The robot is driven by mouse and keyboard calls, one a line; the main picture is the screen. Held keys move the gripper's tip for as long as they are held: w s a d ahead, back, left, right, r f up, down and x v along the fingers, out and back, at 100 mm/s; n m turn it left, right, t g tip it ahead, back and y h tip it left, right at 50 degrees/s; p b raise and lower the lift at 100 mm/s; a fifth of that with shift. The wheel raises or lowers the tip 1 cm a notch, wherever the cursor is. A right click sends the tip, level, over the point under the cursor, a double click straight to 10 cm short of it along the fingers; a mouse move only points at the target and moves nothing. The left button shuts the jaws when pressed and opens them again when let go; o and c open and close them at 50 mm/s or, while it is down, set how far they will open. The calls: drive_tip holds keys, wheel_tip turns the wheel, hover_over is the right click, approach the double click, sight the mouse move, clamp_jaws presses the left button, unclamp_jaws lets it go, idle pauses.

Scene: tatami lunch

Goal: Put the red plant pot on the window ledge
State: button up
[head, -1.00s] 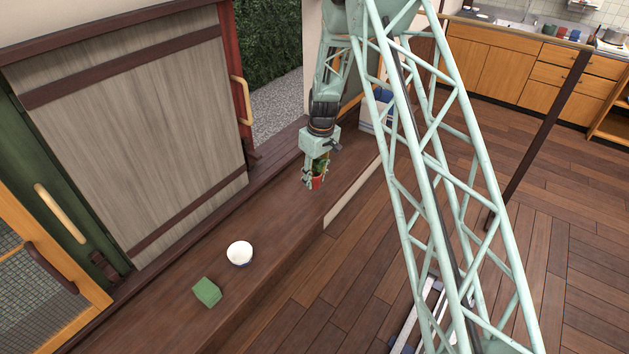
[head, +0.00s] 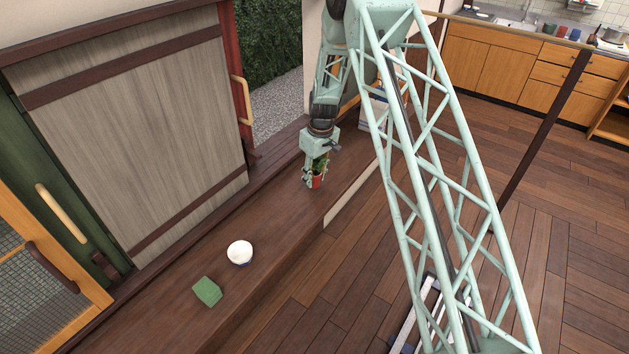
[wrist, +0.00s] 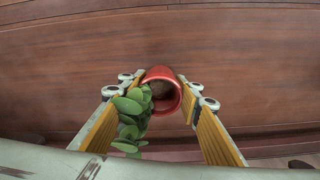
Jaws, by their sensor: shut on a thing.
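The red plant pot (head: 315,181) with a green leafy plant (head: 321,164) is in my gripper (head: 311,177) at the far part of the dark wooden ledge (head: 190,258). In the wrist view the red pot (wrist: 161,90) sits between the two fingertips of my gripper (wrist: 163,88), which are shut on it. The leaves (wrist: 130,115) hang over the left finger side, and brown soil shows inside the rim. I cannot tell whether the pot touches the wood below it.
A white and blue container (head: 374,112) is partly hidden behind my arm. Wooden shutters line the left side. The ledge between bowl and pot is clear.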

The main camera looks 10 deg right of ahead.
drive_tip(key=shift+f, duration=0.75)
drive_tip(key=shift+f, duration=0.15)
drive_tip(key=o, duration=0.9)
drive_tip(key=shift+o, duration=0.2)
drive_tip(key=r, duration=0.7)
drive_tip(key=s+r, duration=0.1)
drive_tip(key=r, duration=0.2)
drive_tip(key=shift+d+r, duration=0.2)
drive_tip(key=shift+d, duration=0.1)
drive_tip(key=shift+s+r, duration=0.15)
drive_tip(key=shift+r, duration=0.75)
